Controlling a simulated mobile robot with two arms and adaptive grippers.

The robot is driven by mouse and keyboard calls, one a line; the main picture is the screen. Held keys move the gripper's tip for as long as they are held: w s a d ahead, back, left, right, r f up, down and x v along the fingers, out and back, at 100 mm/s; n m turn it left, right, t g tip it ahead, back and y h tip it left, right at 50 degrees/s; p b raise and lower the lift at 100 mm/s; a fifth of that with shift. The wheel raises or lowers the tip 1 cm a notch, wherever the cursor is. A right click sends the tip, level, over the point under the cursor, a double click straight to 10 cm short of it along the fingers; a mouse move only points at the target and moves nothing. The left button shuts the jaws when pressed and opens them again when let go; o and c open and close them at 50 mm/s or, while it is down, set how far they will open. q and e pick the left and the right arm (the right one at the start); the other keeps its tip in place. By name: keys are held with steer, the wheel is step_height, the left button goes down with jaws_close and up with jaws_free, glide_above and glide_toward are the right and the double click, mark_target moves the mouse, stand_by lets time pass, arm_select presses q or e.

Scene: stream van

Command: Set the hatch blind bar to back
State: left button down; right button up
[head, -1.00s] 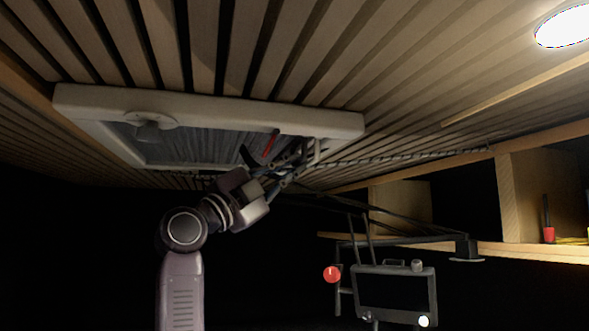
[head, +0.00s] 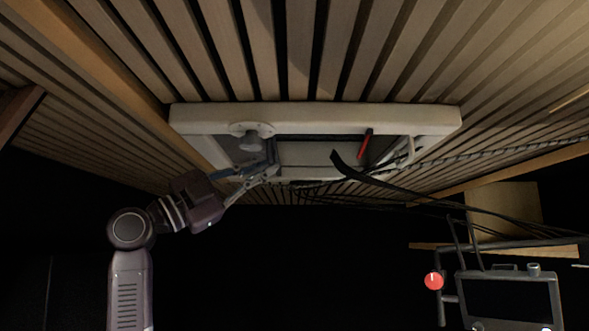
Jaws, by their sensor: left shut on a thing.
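The roof hatch is a white frame (head: 300,117) set in the slatted ceiling. The blind bar (head: 272,152) shows as a thin dark edge across the opening, left of its middle. Grey blind lies to its left; a paler panel shows to its right. My left gripper (head: 267,171) reaches up from the lower left and is shut at the near end of the bar; its fingers partly hide that end. My right gripper is not in view.
A round knob (head: 250,138) is on the frame's left part. A red-handled thing (head: 364,145) and black cables (head: 390,182) hang at the right of the hatch. A monitor (head: 508,297) and a red round knob (head: 433,281) are at lower right.

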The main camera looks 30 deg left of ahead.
arm_select(q)
steer(key=shift+s+a+f, duration=0.15)
steer(key=shift+s+a, duration=0.3)
steer(key=shift+a, duration=0.25)
steer(key=c, duration=2)
jaws_free()
steer(key=shift+a, duration=0.1)
steer(key=shift+c, duration=0.2)
steer(key=v, duration=1.2)
